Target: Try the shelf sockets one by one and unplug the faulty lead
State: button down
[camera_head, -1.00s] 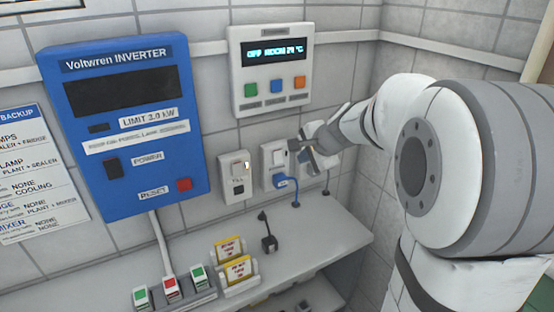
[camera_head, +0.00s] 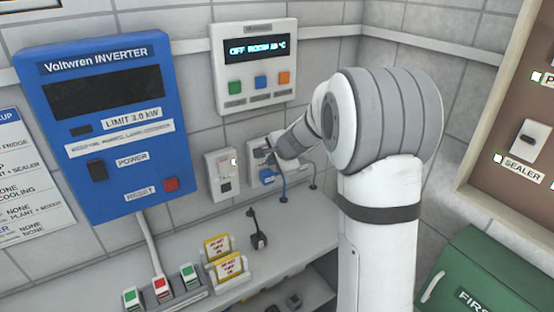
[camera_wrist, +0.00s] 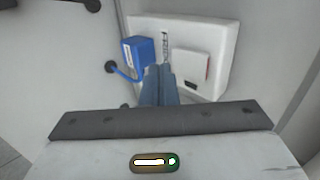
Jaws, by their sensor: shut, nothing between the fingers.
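A white socket (camera_head: 213,177) with a small lit lamp is on the wall above the shelf, with no lead in it. To its right is a second white socket (camera_head: 254,157) with a blue plug (camera_head: 266,177) and blue lead. My gripper (camera_head: 272,157) is at this second socket and covers part of it. In the wrist view the shut, empty fingers (camera_wrist: 160,72) point at the socket plate (camera_wrist: 205,35), between the blue plug (camera_wrist: 137,52) and a white rocker switch (camera_wrist: 192,68). I cannot tell whether they touch it.
A blue inverter (camera_head: 110,120) and a display panel (camera_head: 255,65) hang above. Yellow cards (camera_head: 228,268) and several coloured switches (camera_head: 162,290) stand on the shelf (camera_head: 300,235). A green box (camera_head: 490,285) is at lower right.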

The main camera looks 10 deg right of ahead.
jog(key=shift+w+a, duration=0.25)
jog(key=shift+w, duration=0.45)
jog(key=shift+f, duration=0.2)
jog(key=shift+w+f+b, duration=0.1)
jog(key=shift+f+b, duration=0.1)
jog(key=shift+b, duration=0.6)
jog(key=b, duration=0.2)
jog(key=shift+w+f+t+b, duration=0.1)
jog(key=shift+f+t+b, duration=0.1)
jog(key=shift+t+b, duration=0.15)
jog(key=shift+r+p, duration=0.45)
jog(key=shift+p, duration=0.05)
jog(key=shift+r, duration=0.1)
